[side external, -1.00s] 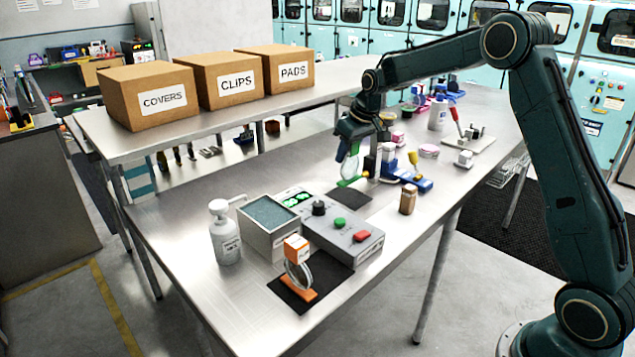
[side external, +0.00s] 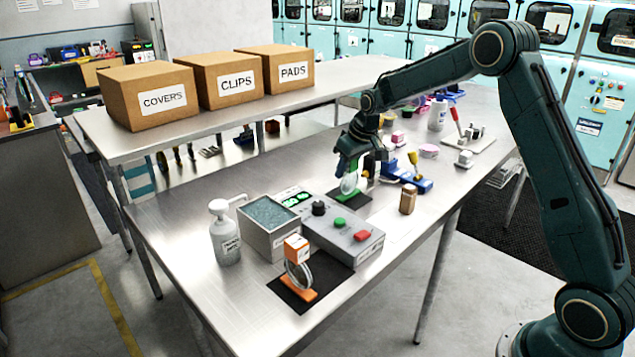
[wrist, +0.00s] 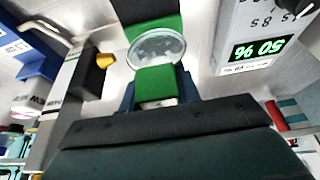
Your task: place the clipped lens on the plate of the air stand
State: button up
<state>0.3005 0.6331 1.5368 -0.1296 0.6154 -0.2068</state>
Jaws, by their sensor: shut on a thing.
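My gripper (side external: 352,160) is shut on the clipped lens (side external: 349,184), a clear round disc with a green clip at its top and a green foot below it. The disc hangs upright, low over a dark flat plate (side external: 362,202) beside the control box. I cannot tell whether the green foot touches this plate. In the wrist view the clear lens (wrist: 157,48) and green clip (wrist: 158,84) are just beyond my gripper, with the dark plate (wrist: 130,10) behind. A second lens (side external: 301,274), with an orange clip and foot, stands on another dark plate (side external: 283,290).
A control box (side external: 357,246) with knob and buttons, a liquid-filled tank (side external: 257,240) and a white bottle (side external: 225,240) stand to the left. The front-left tabletop is bare.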

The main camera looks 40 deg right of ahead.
jog(key=o, duration=1)
jog(key=shift+f, duration=0.1)
jog(key=shift+o, duration=0.2)
jog(key=v, duration=1.2)
